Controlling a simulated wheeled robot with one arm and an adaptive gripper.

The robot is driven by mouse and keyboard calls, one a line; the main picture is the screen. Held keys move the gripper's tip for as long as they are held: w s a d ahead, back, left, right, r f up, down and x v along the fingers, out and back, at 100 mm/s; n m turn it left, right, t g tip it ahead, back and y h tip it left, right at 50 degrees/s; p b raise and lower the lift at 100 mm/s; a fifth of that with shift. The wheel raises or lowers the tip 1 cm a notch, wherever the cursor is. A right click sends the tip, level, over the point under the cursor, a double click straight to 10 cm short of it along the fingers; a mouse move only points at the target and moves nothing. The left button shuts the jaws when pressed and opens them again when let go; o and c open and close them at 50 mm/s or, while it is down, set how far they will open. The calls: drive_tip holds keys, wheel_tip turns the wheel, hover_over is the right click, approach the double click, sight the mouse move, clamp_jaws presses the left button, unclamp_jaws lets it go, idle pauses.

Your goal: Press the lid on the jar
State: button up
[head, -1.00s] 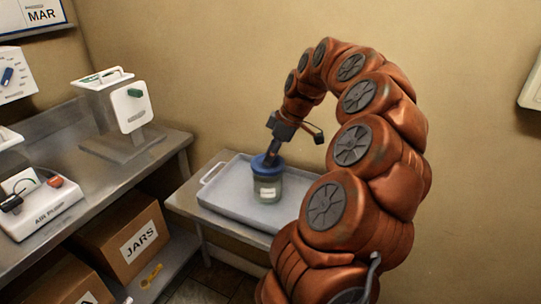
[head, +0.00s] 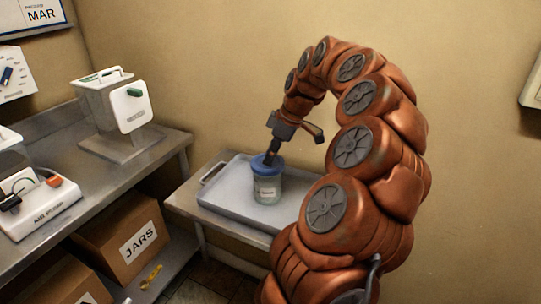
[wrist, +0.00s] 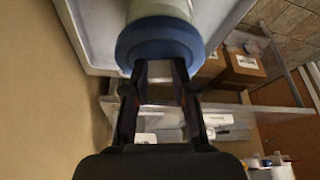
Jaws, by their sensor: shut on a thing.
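The jar (head: 267,190) is clear with a white label and stands upright on a grey tray. The blue lid (head: 266,162) sits at the top of the jar; I cannot tell whether it is fully seated. My gripper (head: 270,157) reaches down to the lid from above, its fingers on the lid. In the wrist view the blue lid (wrist: 158,42) lies at the tips of my gripper's fingers (wrist: 160,72), with the pale jar (wrist: 160,8) beyond it. The fingers look a little apart and shut on the lid.
The tray (head: 222,196) rests on a low metal table against the wall. A JARS box (head: 125,245) is on the shelf below.

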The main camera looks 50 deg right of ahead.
idle(0.3)
drive_tip(key=o, duration=1.4)
drive_tip(key=shift+r, duration=0.15)
wheel_tip(320, 180, up, 7)
drive_tip(key=p, duration=0.2)
idle(0.7)
clamp_jaws()
idle(0.7)
idle(0.6)
